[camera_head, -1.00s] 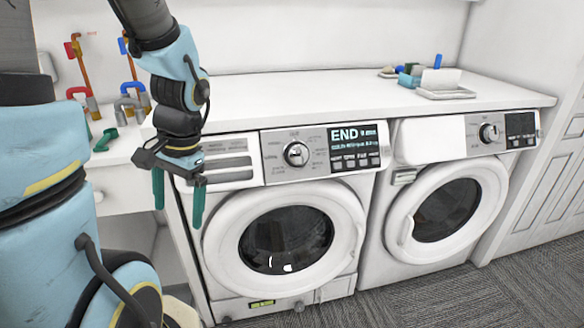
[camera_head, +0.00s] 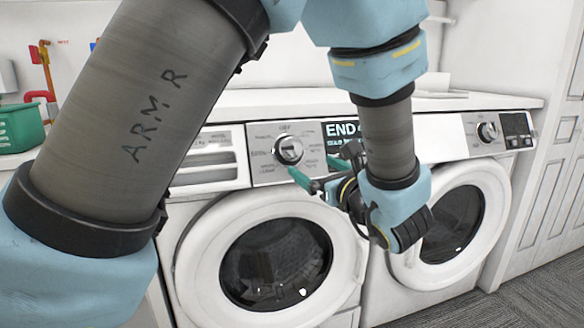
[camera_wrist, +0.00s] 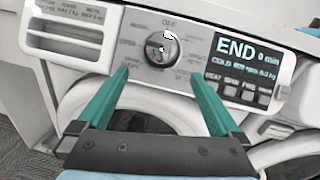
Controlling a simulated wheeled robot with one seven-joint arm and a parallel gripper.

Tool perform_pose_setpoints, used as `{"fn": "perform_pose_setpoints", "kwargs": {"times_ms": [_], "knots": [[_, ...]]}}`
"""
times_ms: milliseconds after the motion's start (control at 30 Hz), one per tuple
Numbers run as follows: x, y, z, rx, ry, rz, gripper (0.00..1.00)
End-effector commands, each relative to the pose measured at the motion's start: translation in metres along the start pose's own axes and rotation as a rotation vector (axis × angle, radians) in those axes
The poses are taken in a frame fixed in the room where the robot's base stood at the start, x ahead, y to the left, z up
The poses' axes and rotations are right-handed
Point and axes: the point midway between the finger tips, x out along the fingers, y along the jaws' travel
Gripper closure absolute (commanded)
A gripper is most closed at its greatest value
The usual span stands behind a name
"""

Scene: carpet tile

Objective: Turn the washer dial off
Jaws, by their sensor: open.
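The washer dial (camera_head: 288,150) is a round silver knob on the control panel of the left front-loading machine (camera_head: 197,280). It also shows in the wrist view (camera_wrist: 162,49), above and between my fingers, with "OFF" printed over it. The display (camera_wrist: 246,60) to its right reads "END". My gripper (camera_head: 315,172) is open, with two teal fingers. In the wrist view the gripper (camera_wrist: 160,75) faces the dial with nothing between the fingers. I cannot tell whether a finger touches the panel.
A second machine with its own knob (camera_head: 487,132) stands on the right. A white countertop (camera_head: 270,100) runs above both. A green basket (camera_head: 22,127) is at the far left. My arm hides part of the display and the counter.

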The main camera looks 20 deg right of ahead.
Motion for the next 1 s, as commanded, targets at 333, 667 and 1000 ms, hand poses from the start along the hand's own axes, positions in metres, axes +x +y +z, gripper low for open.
{"fn": "perform_pose_setpoints", "kwargs": {"times_ms": [333, 667, 1000], "knots": [[0.045, -0.002, 0.002, 0.004, -0.008, -0.005, 0.00], [0.096, -0.003, 0.002, 0.003, -0.006, -0.006, 0.00], [0.106, -0.003, 0.001, 0.002, -0.005, -0.009, 0.00]]}}
